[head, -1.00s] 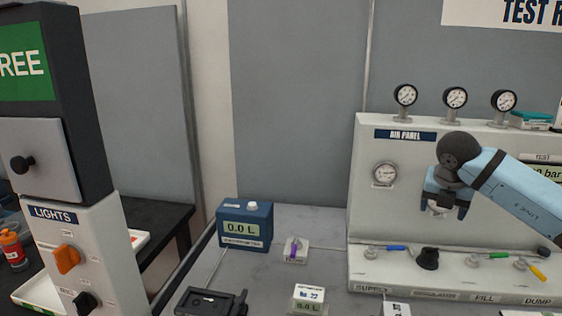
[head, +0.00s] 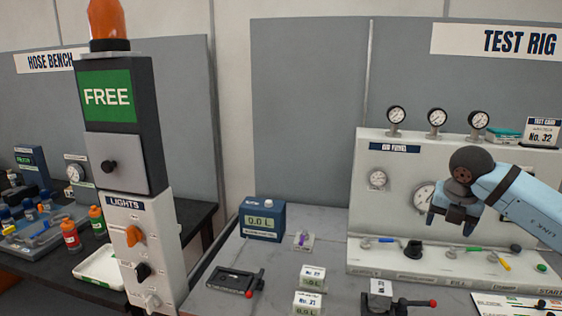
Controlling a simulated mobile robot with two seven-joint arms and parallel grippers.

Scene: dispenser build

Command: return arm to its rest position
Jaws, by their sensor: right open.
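My right arm comes in from the right edge of the head view. Its gripper (head: 453,221) hangs in front of the white air panel (head: 400,160), pointing down. The two fingers are apart with nothing between them. The gripper partly hides the panel face and a gauge (head: 424,197) beside it. It appears to be above the row of valves at the panel's foot, and I see no contact. My left gripper is not in view.
A grey bench (head: 330,225) carries a blue volume meter (head: 262,220), a small purple-handled valve (head: 302,240), a black clamp (head: 236,281) and labelled blocks (head: 312,278). A lights column (head: 140,225) stands at left. Behind it, a dark table holds bottles (head: 71,236) and a white tray (head: 100,268).

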